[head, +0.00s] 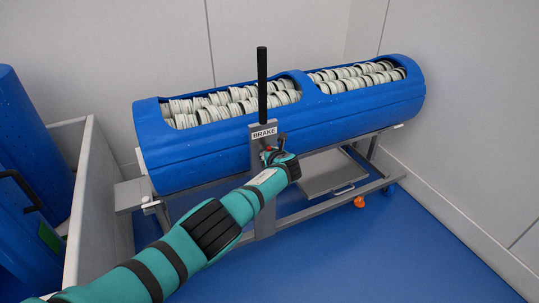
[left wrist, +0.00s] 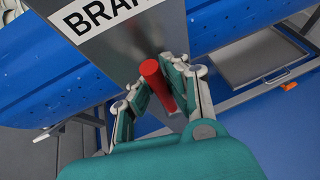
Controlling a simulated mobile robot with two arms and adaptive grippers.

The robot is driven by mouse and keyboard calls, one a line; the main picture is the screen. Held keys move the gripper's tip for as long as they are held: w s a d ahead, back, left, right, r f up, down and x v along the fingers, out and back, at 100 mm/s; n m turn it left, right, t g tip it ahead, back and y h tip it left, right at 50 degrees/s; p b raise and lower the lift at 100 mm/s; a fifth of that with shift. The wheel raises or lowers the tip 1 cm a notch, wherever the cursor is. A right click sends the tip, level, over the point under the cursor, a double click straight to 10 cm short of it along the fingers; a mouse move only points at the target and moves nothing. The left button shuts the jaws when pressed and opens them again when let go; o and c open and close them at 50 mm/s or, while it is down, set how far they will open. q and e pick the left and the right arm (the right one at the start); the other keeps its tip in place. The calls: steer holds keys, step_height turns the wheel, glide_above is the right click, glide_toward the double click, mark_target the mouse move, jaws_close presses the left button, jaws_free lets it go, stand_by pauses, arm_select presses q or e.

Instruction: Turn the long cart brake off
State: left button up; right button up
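The long cart (head: 200,160) carries a blue tub and has a grey post with a black upright bar (head: 262,85) and a white BRAKE label (head: 264,132). Below the label is a small red brake handle (left wrist: 156,80), mostly hidden by my gripper in the head view. My left gripper (head: 274,152) is at the post just under the label. In the left wrist view its two fingers (left wrist: 158,82) close in on both sides of the red handle and appear to touch it. The handle sticks out from the grey plate. My right gripper is not in view.
The tub holds rows of white ring-like parts (head: 240,97). A grey lower shelf (head: 328,174) and a caster with an orange part (head: 359,202) are under the cart. Another blue tub (head: 30,130) and a grey panel (head: 95,200) stand at left. Blue floor is clear at front right.

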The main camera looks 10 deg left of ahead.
arm_select(q)
steer(key=o, duration=0.6)
steer(key=shift+a, duration=0.15)
steer(key=shift+d, duration=0.25)
steer(key=v, duration=1.1)
steer(key=shift+s+r, duration=0.25)
steer(key=shift+s, duration=0.1)
